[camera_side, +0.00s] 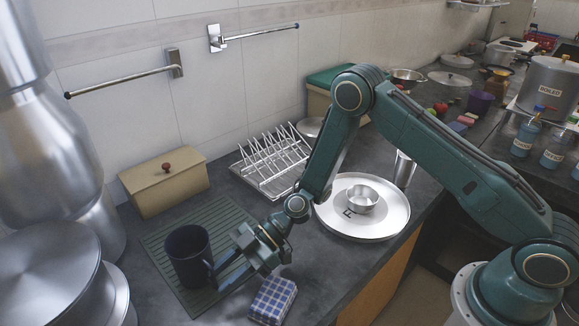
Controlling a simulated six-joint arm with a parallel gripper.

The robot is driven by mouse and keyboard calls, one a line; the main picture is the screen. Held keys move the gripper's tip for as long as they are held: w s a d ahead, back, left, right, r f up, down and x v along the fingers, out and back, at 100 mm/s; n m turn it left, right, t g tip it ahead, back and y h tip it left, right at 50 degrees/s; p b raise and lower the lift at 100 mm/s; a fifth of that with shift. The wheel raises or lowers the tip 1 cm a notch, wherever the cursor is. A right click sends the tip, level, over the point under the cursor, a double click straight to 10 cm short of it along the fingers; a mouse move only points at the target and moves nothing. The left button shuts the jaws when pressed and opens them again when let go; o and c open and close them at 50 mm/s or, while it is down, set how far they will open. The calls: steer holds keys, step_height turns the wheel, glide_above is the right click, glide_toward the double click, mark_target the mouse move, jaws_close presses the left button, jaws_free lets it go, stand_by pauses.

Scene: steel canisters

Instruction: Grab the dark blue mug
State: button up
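The dark blue mug (189,258) stands upright on a green ribbed mat (158,240) on the dark counter. Its handle side faces my gripper. My gripper (218,278) is just right of the mug, low over the mat, with its fingers pointing left at the handle. The two fingers show a gap between them, so it looks open. One fingertip overlaps the handle in this view, and I cannot tell whether it touches.
A tan lidded box (165,184) and a wire dish rack (273,160) are behind. A white round tray (330,222) holding a metal bowl (361,200) is right. Large steel canisters (50,270) crowd the left.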

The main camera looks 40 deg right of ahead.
steer(key=shift+x, duration=1.3)
steer(key=shift+r, duration=0.1)
jaws_close()
